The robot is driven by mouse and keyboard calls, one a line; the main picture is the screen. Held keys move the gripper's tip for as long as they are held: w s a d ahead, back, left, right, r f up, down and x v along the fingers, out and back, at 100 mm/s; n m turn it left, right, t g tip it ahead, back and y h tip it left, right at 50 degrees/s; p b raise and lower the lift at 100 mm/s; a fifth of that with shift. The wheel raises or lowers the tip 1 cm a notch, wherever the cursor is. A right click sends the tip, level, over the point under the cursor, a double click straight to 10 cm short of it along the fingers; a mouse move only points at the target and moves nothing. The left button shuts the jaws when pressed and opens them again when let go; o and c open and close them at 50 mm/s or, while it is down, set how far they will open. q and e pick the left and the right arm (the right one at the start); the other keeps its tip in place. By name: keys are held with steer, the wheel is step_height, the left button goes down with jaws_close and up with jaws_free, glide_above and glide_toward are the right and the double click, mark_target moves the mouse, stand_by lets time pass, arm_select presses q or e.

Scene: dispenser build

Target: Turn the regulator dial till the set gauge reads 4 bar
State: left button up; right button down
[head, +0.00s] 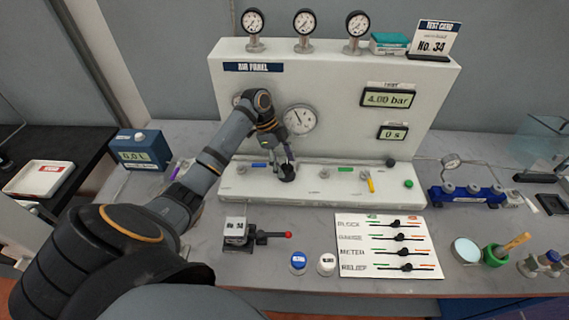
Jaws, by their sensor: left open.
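The white air panel (420,60) stands at the back of the bench. A large round gauge (299,119) is on its front; its needle points up and left, and its numbers are too small to read. A second gauge (237,99) is mostly hidden behind my left arm. A digital display (389,98) reads 4.00 bar. A black knob (287,175), which looks like the regulator dial, sits on the panel's lower ledge. My left gripper (286,164) is open and points down at this knob, with its fingers at or just above it. I cannot tell whether they touch it.
Three small gauges (304,22) stand on the panel's top. A yellow lever (370,183) and a green button (408,184) are right on the ledge. In front are a red-tipped clamp (262,238), two capped pots (298,261) and a white card (350,250) with black parts.

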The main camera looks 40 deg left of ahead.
mark_target(284, 167)
arm_select(q)
step_height(284, 167, up, 9)
steer(key=shift+r, duration=0.2)
steer(key=shift+f, duration=0.1)
stand_by(0.5)
